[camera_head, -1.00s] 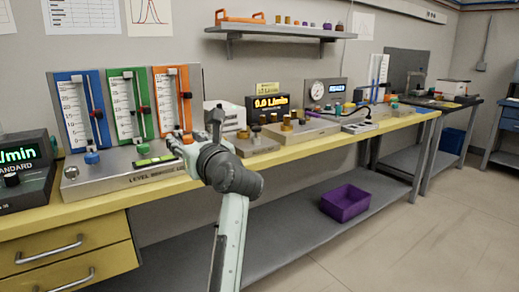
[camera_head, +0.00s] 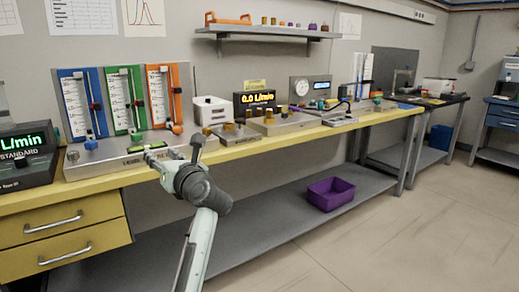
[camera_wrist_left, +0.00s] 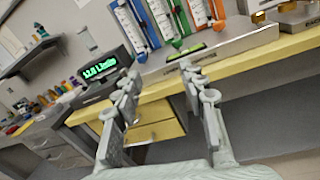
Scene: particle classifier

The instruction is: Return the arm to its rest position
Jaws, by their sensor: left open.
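My left arm (camera_head: 203,240) rises from the bottom of the head view to the bench's front edge. Its gripper (camera_head: 157,160) is seen from behind, in front of the level panel base, with the fingers partly hidden by the wrist. In the left wrist view the gripper (camera_wrist_left: 160,82) shows two grey fingers spread apart, with nothing between them. The yellow bench edge and drawers appear behind the gap. My right gripper is in neither view.
Blue (camera_head: 83,103), green (camera_head: 125,98) and orange (camera_head: 164,95) gauge panels stand on a metal base on the yellow bench (camera_head: 95,183). A green-lit display box (camera_head: 27,155) is at left. A purple bin (camera_head: 331,194) sits on the lower shelf. Floor at right is clear.

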